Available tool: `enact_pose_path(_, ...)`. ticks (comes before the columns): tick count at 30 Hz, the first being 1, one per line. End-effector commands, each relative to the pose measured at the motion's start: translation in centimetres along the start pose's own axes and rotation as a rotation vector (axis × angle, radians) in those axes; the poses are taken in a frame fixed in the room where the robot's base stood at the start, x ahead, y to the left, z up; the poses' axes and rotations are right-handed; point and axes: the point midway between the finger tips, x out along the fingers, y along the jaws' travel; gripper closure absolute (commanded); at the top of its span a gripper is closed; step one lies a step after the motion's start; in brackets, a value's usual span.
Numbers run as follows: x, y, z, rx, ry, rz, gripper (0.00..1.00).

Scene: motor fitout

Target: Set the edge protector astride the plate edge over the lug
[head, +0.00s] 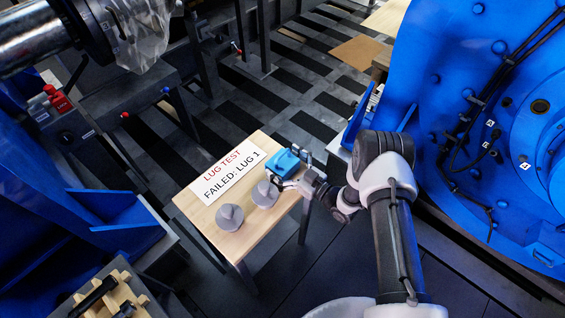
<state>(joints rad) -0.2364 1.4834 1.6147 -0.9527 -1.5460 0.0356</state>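A blue block-like piece (283,163), which looks like the edge protector, sits at the back right end of a small wooden table (203,213). My gripper (289,169) is at this piece, coming in from the right. Its dark fingers are spread apart, one at the piece's far right side and one at its near side. I cannot tell whether they touch it. The piece looks to be resting on the table. I cannot make out for certain which plate edge or lug the task means.
Two grey round cone-topped pieces (230,217) (265,193) stand on the table beside a sign reading "LUG TEST FAILED: LUG 1" (229,172). A large blue motor housing (430,95) rises at the right. Blue machinery (110,215) stands at the left. Dark floor lies between.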

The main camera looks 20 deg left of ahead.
Motion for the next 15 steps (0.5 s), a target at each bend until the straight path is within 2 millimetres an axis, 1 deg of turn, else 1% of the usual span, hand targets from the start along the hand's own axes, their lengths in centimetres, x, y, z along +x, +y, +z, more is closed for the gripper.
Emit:
enact_pose_path(1, -0.02, 0.0, 0.0, 0.0, 0.0, 0.0, 0.08)
enact_pose_path(2, -0.02, -0.01, 0.01, 0.0, 0.0, 0.0, 0.1)
enact_pose_path(15, -0.04, -0.02, 0.03, 0.0, 0.0, 0.0, 0.4)
